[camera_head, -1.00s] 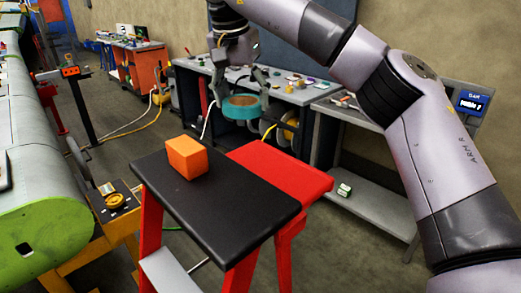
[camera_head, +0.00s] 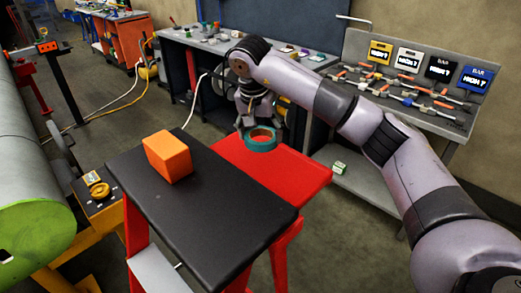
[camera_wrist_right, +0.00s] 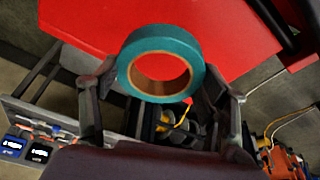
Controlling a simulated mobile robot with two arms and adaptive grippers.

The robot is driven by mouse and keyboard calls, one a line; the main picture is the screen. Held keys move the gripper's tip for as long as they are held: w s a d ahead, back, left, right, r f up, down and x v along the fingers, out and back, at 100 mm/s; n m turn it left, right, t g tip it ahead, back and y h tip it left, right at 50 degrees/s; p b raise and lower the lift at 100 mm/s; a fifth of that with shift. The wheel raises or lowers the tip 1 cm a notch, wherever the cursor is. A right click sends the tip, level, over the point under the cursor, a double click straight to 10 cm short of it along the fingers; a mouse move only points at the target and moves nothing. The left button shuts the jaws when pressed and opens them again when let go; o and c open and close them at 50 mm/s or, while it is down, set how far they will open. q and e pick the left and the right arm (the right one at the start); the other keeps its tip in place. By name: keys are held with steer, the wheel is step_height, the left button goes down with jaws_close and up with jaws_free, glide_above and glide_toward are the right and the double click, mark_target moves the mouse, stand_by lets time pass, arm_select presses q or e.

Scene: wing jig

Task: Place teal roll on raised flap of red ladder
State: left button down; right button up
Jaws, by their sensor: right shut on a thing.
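The teal roll (camera_head: 261,141) is a ring of tape with a brown core. My right gripper (camera_head: 262,128) is shut on it and holds it at the back edge of the red flap (camera_head: 285,172) of the ladder. In the right wrist view the roll (camera_wrist_right: 158,48) sits between the two fingers of the right gripper (camera_wrist_right: 162,78), with the red flap (camera_wrist_right: 235,28) behind it. Whether the roll touches the flap I cannot tell. The ladder's black top (camera_head: 205,205) is beside the flap. My left gripper is not in view.
An orange block (camera_head: 167,157) sits on the black top. Workbenches with small items (camera_head: 205,45) stand behind, and a rack with tools and signs (camera_head: 410,90) is at the right. A large green-ended cylinder (camera_head: 35,228) is at the left. Most of the flap is bare.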

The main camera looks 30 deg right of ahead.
mark_target(262, 161)
step_height(262, 161, down, 2)
steer(key=shift+f, duration=0.5)
step_height(262, 161, down, 3)
steer(key=shift+f+p, duration=0.1)
steer(key=shift+p, duration=0.7)
steer(key=shift+f, duration=0.25)
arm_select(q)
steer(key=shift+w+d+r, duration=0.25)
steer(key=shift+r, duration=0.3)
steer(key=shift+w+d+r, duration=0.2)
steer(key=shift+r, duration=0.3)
arm_select(e)
steer(key=shift+a, duration=0.1)
steer(key=shift+f, duration=0.15)
steer(key=o, duration=1.2)
steer(key=shift+c, duration=0.2)
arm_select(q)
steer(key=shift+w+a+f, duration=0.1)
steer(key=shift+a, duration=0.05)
